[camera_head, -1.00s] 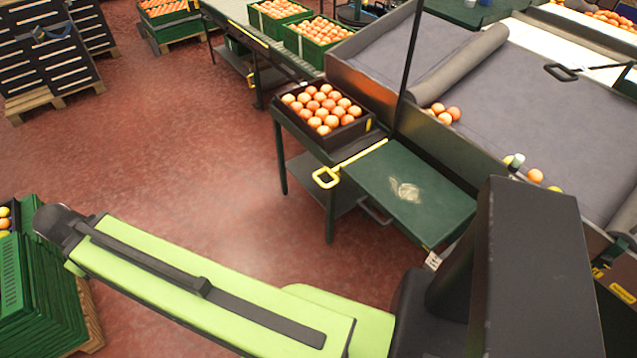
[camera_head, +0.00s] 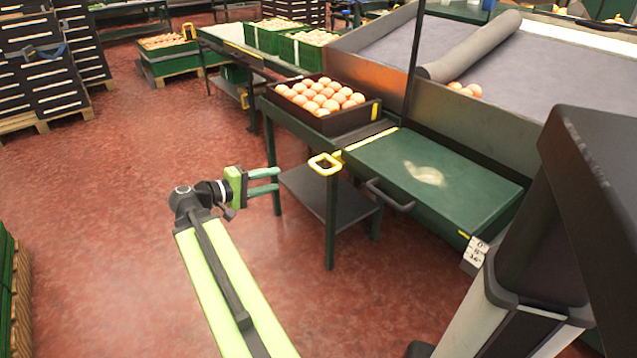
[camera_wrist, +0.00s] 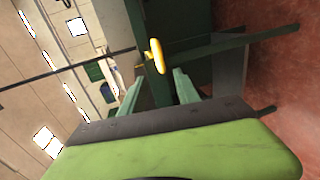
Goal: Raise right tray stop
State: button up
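In the wrist view the yellow handle (camera_wrist: 156,56) shows just beyond the gap between my fingertips. My gripper (camera_head: 279,180) is left of the handle and apart from it, its two green fingers spread with nothing between them. Its fingers also show in the wrist view (camera_wrist: 155,88).
The green table top (camera_head: 455,185) has a dark side handle (camera_head: 390,197) at its front. A lower shelf (camera_head: 325,197) and table legs stand right of my gripper. Green crates (camera_head: 308,52) sit on a conveyor behind. Red floor to the left is open.

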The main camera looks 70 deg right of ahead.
aim_at(315, 169)
jog(key=b+x, duration=0.3)
jog(key=x, duration=1.4)
jog(key=shift+s+d+r, duration=0.1)
jog(key=shift+d+r, duration=0.05)
jog(key=shift+d, duration=0.05)
grip_shut()
dwell(0.6)
